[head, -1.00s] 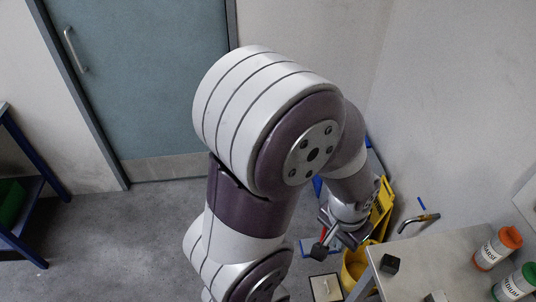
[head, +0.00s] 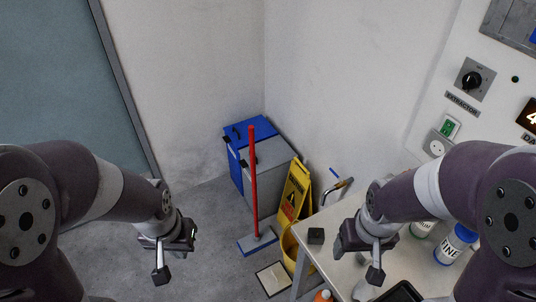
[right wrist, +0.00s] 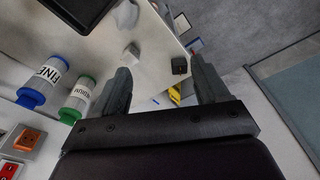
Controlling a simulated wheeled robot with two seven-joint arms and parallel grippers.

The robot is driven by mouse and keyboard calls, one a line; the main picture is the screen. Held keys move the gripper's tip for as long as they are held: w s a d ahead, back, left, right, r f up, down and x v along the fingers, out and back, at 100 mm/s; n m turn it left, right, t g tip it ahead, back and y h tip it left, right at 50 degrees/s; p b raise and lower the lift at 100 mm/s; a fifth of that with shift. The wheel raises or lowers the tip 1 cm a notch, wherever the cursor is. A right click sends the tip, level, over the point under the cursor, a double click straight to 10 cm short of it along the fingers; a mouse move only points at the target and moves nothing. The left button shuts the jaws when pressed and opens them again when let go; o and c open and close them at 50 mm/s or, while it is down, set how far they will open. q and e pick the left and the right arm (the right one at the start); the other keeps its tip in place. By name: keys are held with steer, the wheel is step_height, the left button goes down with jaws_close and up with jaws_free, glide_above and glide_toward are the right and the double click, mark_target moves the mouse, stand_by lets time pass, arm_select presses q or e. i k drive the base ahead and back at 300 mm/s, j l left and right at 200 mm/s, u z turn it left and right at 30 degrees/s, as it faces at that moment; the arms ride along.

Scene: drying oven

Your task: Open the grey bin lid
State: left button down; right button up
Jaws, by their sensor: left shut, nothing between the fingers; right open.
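The grey bin (head: 257,184) stands in the room's corner in the head view. Its grey lid (head: 272,153) looks closed, and a dark latch or handle shows at its left edge. A red-handled broom (head: 252,190) stands upright in front of it and hides part of it. My left gripper (head: 174,253) is shut and empty, to the left of the bin and well apart from it. My right gripper (head: 358,256) is open and empty over the table's left part; its spread fingers also show in the right wrist view (right wrist: 162,88).
A blue bin (head: 238,134) stands behind and left of the grey one. A yellow caution sign (head: 293,192) and yellow bucket (head: 290,246) stand to its right. The table (head: 318,220) holds a black block (head: 316,236) and labelled bottles. Floor left of the broom is clear.

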mark_target(273, 152)
steer(key=i+j+u, duration=0.1)
steer(key=i+j, duration=0.25)
steer(key=i+j+u, duration=0.1)
steer(key=i+j, duration=0.15)
steer(key=i, duration=0.25)
steer(key=i+j, duration=0.3)
steer(key=i, duration=0.15)
steer(key=i+j+u, duration=0.15)
steer(key=i, duration=0.3)
steer(key=i+j+u, duration=0.1)
steer(key=i+j, duration=0.2)
steer(key=i, duration=0.15)
